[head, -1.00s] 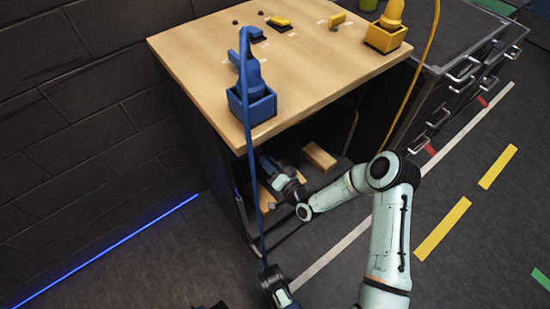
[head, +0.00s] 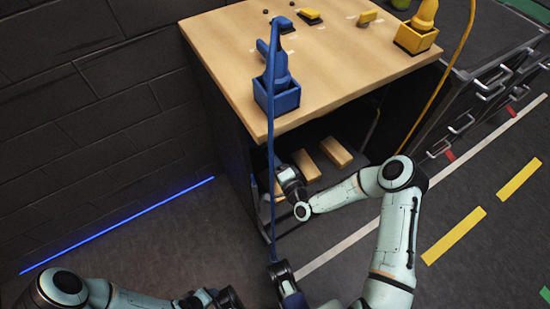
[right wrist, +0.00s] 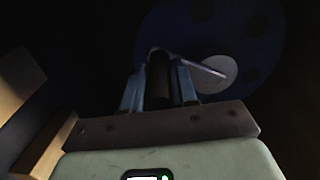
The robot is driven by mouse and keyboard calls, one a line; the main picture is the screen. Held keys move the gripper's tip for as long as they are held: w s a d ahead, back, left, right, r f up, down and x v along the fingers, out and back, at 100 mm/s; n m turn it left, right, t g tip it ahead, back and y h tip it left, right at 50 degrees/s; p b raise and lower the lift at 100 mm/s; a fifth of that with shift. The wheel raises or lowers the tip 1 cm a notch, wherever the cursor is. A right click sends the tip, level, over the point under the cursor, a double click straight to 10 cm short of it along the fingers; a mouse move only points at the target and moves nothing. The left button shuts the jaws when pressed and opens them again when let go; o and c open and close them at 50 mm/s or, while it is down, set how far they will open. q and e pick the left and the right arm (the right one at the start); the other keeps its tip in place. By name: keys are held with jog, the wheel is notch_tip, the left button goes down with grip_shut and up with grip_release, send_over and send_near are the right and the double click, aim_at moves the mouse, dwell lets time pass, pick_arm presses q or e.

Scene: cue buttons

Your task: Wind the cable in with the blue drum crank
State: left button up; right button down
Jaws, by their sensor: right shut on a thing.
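In the right wrist view, my right gripper (right wrist: 160,88) is shut around the dark upright grip of the crank (right wrist: 160,72). A thin metal crank arm (right wrist: 200,67) runs from the grip to the pale hub of the blue drum (right wrist: 262,30). In the head view, my right gripper (head: 284,174) reaches into the cabinet under the table; its fingers are hard to make out.
The wooden table (head: 340,75) carries the blue box (head: 276,97), the yellow box (head: 416,38) and small yellow blocks. Wooden blocks (head: 335,152) lie inside the cabinet near my right gripper. A yellow cable (head: 445,75) hangs at the right. Drawers with handles stand further right.

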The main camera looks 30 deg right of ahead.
jog(key=shift+a, duration=0.25)
jog(key=c, duration=0.9)
grip_release()
jog(key=shift+d, duration=0.1)
pick_arm(q)
jog(key=s+r+p, duration=0.1)
jog(key=s+d+r, duration=0.1)
jog(key=shift+s+d+g+p, duration=0.1)
jog(key=shift+s+g+p, duration=0.2)
jog(key=shift+g+p, duration=0.1)
pick_arm(e)
jog(key=s, duration=0.9)
jog(key=s+d, duration=0.1)
jog(key=s, duration=0.3)
jog(key=shift+s, duration=0.25)
